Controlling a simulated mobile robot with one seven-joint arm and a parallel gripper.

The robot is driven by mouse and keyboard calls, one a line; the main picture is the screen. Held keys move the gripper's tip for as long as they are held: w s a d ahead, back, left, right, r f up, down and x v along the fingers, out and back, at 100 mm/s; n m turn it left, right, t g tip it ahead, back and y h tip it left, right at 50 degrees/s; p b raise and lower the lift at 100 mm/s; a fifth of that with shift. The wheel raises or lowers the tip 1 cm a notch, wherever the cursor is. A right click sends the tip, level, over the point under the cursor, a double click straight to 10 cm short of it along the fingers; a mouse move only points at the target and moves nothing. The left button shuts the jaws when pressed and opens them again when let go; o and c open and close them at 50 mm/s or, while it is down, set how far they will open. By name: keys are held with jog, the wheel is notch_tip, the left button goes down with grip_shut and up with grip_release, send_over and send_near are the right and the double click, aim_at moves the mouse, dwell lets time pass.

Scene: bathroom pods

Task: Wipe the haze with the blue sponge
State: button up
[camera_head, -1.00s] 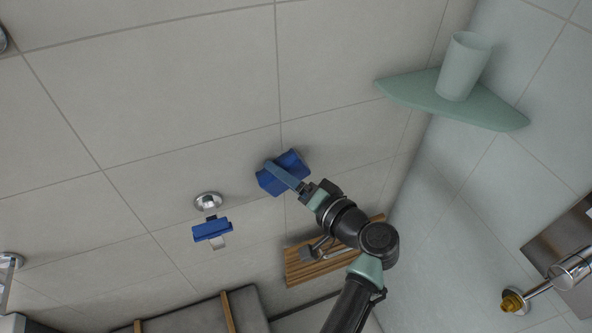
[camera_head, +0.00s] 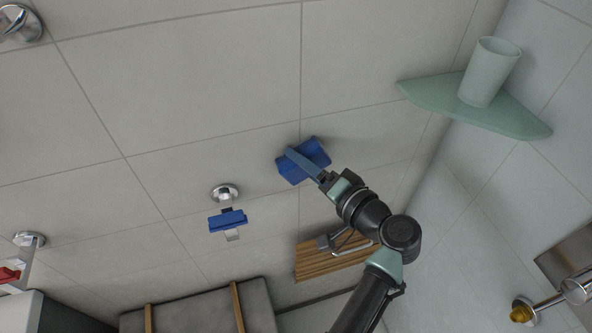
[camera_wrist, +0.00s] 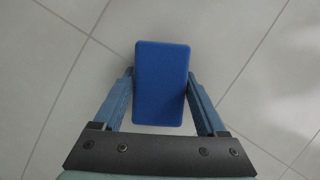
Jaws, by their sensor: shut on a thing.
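The blue sponge (camera_head: 291,169) is held by my gripper (camera_head: 297,160) in front of the grey tiled wall (camera_head: 225,90). In the wrist view the sponge (camera_wrist: 161,84) is an upright blue block between the two fingers of my gripper (camera_wrist: 161,95). The sponge appears close to or against the wall, but I cannot tell whether it touches. I cannot make out any haze on the tiles; the sponge hides the part of the wall behind it.
A green corner shelf (camera_head: 440,97) holds a pale cup (camera_head: 488,75) at the upper right. A chrome fixture with a blue piece (camera_head: 228,220) is on the wall left of my gripper. A wooden slatted board (camera_head: 315,266) lies below my arm. Metal fittings (camera_head: 555,300) stand at the lower right.

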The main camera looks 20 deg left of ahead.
aim_at(331, 160)
jog(key=shift+w+d+b, duration=0.5)
jog(key=shift+d, duration=0.25)
jog(key=shift+w+d+b, duration=0.45)
jog(key=shift+d, duration=0.25)
jog(key=shift+w+d+b, duration=0.5)
jog(key=shift+d, duration=0.25)
jog(key=w+d+b, duration=0.1)
jog(key=d+b, duration=0.1)
jog(key=shift+w+d+f+b, duration=0.1)
jog(key=shift+w+d+b, duration=0.1)
jog(key=shift+w+b, duration=0.2)
jog(key=shift+w+d, duration=0.15)
jog(key=shift+d, duration=0.1)
jog(key=shift+r, duration=0.2)
jog(key=shift+s+d+p, duration=0.45)
jog(key=shift+s+p, duration=0.05)
jog(key=shift+s, duration=0.05)
jog(key=shift+s+d+f+p, duration=0.1)
jog(key=shift+s+d+p, duration=0.4)
jog(key=shift+s, duration=0.45)
jog(key=shift+s+d+p, duration=0.3)
jog(key=shift+s+d, duration=0.4)
jog(key=shift+s, duration=0.25)
